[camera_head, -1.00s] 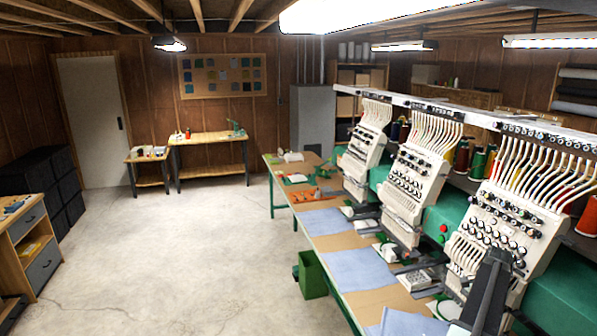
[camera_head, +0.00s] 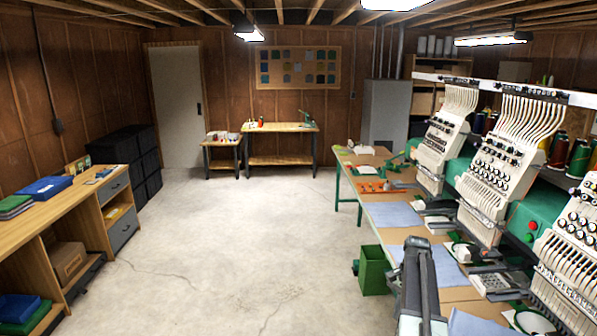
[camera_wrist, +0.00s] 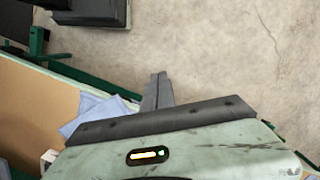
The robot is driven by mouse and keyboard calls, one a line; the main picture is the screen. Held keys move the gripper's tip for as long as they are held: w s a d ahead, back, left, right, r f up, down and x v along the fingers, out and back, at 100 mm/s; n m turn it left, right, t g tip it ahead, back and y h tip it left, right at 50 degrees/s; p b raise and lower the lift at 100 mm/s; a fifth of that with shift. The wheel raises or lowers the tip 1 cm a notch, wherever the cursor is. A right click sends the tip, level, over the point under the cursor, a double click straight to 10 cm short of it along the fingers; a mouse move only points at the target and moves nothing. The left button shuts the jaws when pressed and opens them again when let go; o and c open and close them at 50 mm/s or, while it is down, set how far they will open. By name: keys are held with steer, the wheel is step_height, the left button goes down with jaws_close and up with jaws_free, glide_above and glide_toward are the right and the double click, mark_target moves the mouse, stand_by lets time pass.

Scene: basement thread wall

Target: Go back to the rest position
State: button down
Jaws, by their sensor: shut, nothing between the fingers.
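My gripper (camera_wrist: 157,92) shows in the wrist view as two grey fingers close together, with nothing between them. It points over bare concrete floor, beside the edge of the long work table (camera_wrist: 45,105) with blue cloth (camera_wrist: 92,110) on it. In the head view my dark arm stands at the lower middle right, in front of the table. I cannot make out the fingers there.
Embroidery machines (camera_head: 497,170) line the table at right. A green bin (camera_head: 374,272) stands on the floor beside it. A wooden bench (camera_head: 85,205) is at left, with black boxes (camera_head: 130,160) behind it. The middle floor (camera_head: 225,240) is clear.

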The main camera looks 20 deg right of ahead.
steer(key=w+a+f+n+b, duration=0.2)
steer(key=a+f, duration=0.1)
steer(key=a, duration=0.7)
steer(key=w+a+f+n+h+b, duration=0.1)
steer(key=a+f+n+b, duration=0.2)
steer(key=a, duration=0.6)
steer(key=w+a+f+n+b, duration=0.2)
steer(key=a+f, duration=0.1)
steer(key=a, duration=0.7)
steer(key=s+a+f+n+b, duration=0.1)
steer(key=s+a+n, duration=0.2)
steer(key=a, duration=0.3)
steer(key=s+a+f+n+b, duration=0.2)
steer(key=s+a+n, duration=0.1)
steer(key=a, duration=0.3)
steer(key=shift+s+a+n+t+h, duration=0.2)
steer(key=shift+n+t+h, duration=0.15)
steer(key=shift+n, duration=0.45)
steer(key=shift+r, duration=0.1)
